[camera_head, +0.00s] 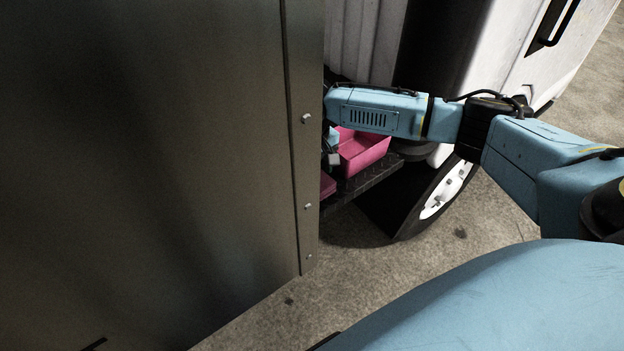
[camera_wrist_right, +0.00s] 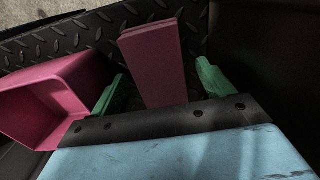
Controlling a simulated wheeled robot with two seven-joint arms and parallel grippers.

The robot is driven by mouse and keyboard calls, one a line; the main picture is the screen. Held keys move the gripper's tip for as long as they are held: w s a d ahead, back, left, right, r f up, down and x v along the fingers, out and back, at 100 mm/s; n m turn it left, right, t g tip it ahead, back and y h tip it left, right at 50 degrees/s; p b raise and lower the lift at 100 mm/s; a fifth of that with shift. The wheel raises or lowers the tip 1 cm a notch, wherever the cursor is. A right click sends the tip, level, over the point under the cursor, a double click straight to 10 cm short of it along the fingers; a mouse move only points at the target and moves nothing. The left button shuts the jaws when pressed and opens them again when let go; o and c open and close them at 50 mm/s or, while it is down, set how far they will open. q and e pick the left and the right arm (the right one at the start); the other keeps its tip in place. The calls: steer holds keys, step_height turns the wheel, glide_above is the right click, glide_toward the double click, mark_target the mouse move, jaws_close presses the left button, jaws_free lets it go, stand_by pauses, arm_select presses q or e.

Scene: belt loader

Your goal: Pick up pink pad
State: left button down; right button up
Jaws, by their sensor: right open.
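The pink pad (camera_wrist_right: 153,55) is a flat, dull pink block on the dark tread-plate surface in the right wrist view. In the head view a small part of the pad (camera_head: 327,185) shows past the edge of a metal panel. My right gripper (camera_wrist_right: 160,72) is open, with its two green fingers on either side of the pad's near part. Gaps show between the fingers and the pad, and I cannot tell how high the fingers are above the surface. In the head view the right gripper is mostly hidden by the panel. My left gripper is not in view.
A pink open bin (camera_wrist_right: 42,98) stands left of the pad in the wrist view; it also shows in the head view (camera_head: 365,152). A large metal panel (camera_head: 150,150) fills the head view's left. A wheel (camera_head: 440,195) and white vehicle body (camera_head: 510,60) stand at right.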

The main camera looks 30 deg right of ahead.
steer(key=shift+f, duration=0.25)
steer(key=c, duration=1.1)
steer(key=shift+o, duration=0.2)
steer(key=shift+r, duration=0.1)
steer(key=shift+r, duration=0.55)
step_height(320, 180, up, 3)
steer(key=shift+w+f, duration=0.1)
steer(key=shift+f, duration=0.1)
steer(key=s+d+p, duration=0.1)
steer(key=s+d, duration=0.2)
steer(key=s, duration=1.5)
steer(key=shift+f, duration=0.15)
